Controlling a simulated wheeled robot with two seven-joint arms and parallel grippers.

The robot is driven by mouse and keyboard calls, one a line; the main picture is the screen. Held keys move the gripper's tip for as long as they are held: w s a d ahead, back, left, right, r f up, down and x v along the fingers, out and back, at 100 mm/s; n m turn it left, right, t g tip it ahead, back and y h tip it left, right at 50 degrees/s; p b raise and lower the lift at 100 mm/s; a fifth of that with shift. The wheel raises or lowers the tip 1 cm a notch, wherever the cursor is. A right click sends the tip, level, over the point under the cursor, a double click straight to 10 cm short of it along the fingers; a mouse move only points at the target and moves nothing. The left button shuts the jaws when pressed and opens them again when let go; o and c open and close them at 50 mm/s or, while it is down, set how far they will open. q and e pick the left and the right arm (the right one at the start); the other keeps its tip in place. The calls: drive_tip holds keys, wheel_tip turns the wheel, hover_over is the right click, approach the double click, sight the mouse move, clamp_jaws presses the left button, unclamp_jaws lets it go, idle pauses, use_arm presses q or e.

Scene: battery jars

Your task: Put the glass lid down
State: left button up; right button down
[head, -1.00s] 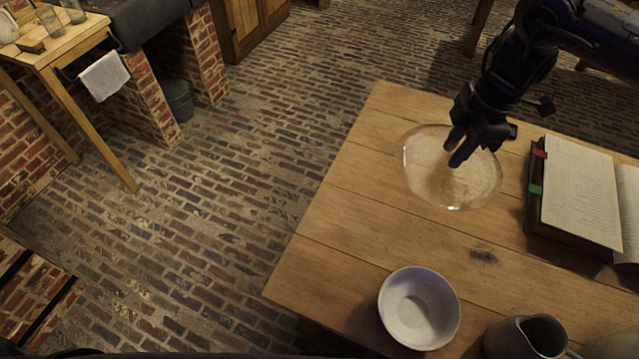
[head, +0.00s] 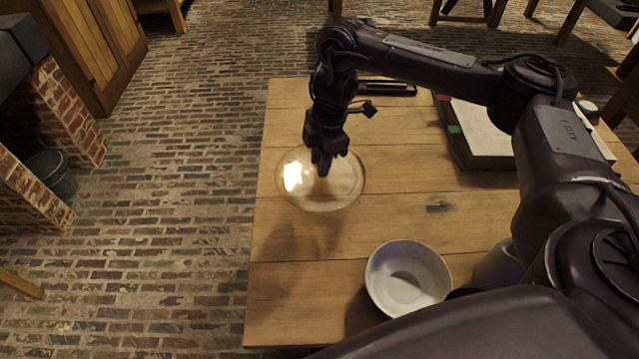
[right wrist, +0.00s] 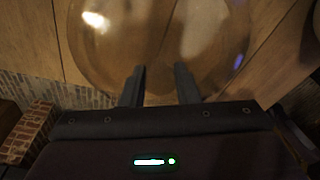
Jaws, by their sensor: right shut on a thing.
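The glass lid (head: 345,185) is a clear round disc near the left edge of the wooden table (head: 400,215) in the head view. My right gripper (head: 322,168) comes down over its middle and is shut on it; the grip itself is too dark to make out. The lid also shows in the right wrist view (right wrist: 150,45), with the two fingers (right wrist: 160,85) reaching over its near part. A shadow lies on the boards below the lid, so it seems held above the table. My left gripper is not in view.
A white bowl (head: 408,278) stands near the table's front. A pitcher (head: 497,265) is partly hidden behind my right arm. An open book (head: 480,130) lies at the right and a dark flat object (head: 388,88) at the back edge. Bare boards lie between lid and bowl.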

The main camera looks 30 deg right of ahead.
wheel_tip(320, 180, down, 2)
drive_tip(key=shift+f, duration=0.15)
wheel_tip(320, 180, down, 3)
drive_tip(key=shift+f+b, duration=0.1)
drive_tip(key=shift+b, duration=0.85)
drive_tip(key=shift+f, duration=0.5)
drive_tip(key=c, duration=1.1)
unclamp_jaws()
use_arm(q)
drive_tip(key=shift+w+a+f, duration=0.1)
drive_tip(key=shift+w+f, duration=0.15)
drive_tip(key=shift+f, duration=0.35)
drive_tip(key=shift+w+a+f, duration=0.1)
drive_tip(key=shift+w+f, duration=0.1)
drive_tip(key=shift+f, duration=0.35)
